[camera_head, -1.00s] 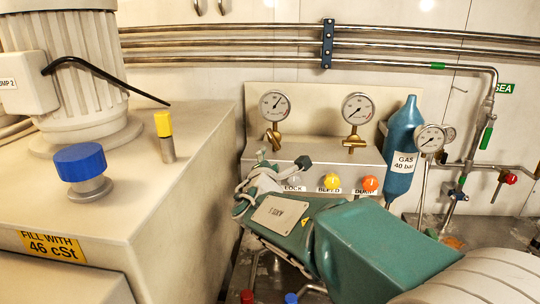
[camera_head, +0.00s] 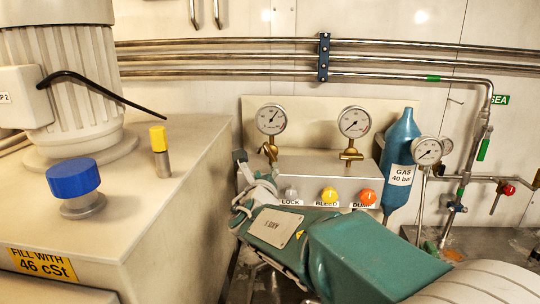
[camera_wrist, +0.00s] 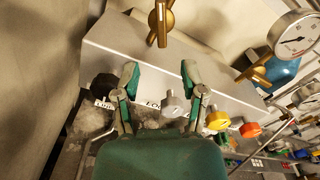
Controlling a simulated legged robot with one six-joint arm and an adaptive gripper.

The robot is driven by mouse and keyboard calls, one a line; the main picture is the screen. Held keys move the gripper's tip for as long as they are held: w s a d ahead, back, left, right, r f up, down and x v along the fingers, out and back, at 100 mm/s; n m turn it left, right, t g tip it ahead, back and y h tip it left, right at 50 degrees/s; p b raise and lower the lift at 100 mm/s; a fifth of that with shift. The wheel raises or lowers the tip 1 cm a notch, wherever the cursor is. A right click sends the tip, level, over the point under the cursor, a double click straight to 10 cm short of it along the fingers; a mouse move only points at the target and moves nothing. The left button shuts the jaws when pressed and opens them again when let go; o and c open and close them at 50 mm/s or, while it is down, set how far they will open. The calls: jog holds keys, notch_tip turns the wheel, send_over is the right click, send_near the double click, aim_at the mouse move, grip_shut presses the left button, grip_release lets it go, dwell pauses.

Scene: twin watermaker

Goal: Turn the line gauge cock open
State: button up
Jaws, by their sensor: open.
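Two brass gauge cocks sit under two white dial gauges on the grey panel. The left cock (camera_head: 268,151) is under the left gauge (camera_head: 271,119); the right cock (camera_head: 351,154) is under the right gauge (camera_head: 354,122). No label tells me which is the line gauge. In the wrist view the left cock (camera_wrist: 160,22) is at top centre, beyond my fingertips, and the right cock (camera_wrist: 257,70) is to the right. My gripper (camera_wrist: 159,72) is open and empty, below and apart from the left cock. In the head view my gripper (camera_head: 257,176) is partly hidden by its own body.
Grey lock (camera_head: 291,193), yellow bleed (camera_head: 329,196) and orange dump (camera_head: 367,197) knobs line the panel's front. A black knob (camera_wrist: 104,87) shows at its left. A blue gas bottle (camera_head: 400,160) stands right. A beige tank with a blue cap (camera_head: 74,178) is left.

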aim_at(270, 156)
jog(key=w, duration=1)
jog(key=shift+w+d, duration=0.2)
jog(key=shift+w, duration=0.1)
grip_shut()
